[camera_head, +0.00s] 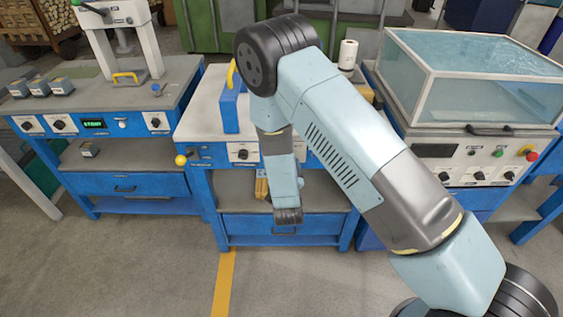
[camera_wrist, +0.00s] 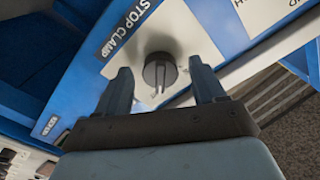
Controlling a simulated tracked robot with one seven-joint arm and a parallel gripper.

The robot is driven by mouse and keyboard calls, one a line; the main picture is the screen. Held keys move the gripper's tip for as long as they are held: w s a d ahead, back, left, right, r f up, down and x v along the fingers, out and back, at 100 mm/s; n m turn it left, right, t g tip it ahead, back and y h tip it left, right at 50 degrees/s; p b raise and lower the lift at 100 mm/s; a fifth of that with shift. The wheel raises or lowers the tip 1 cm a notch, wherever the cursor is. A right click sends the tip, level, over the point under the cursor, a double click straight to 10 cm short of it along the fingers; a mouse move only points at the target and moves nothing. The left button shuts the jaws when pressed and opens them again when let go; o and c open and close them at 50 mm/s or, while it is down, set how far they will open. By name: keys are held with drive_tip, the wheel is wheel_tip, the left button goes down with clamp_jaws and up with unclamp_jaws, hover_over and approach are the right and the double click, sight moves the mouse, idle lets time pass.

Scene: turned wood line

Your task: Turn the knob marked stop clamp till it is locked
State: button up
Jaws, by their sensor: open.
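In the wrist view the stop clamp knob (camera_wrist: 160,72) is a round dark knob with a pale pointer line. It sits on a light plate, beside a dark label reading STOP CLAMP (camera_wrist: 125,28). My gripper (camera_wrist: 160,80) is open, with one finger on each side of the knob. The fingers look apart from the knob; how deep they reach past it I cannot tell. In the head view my arm covers part of the middle bench front, and the knob and my fingertips cannot be made out there.
The middle bench (camera_head: 205,125) carries a blue upright part with a yellow handle (camera_head: 231,95). A yellow ball-ended lever (camera_head: 181,160) sticks out at its left. A glass-covered machine (camera_head: 470,85) stands at right, a bench with a press (camera_head: 125,45) at left. The floor in front is clear.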

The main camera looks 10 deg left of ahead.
drive_tip(key=shift+s, duration=0.1)
drive_tip(key=v, duration=1.3)
drive_tip(key=shift+s, duration=0.3)
drive_tip(key=shift+f, duration=0.15)
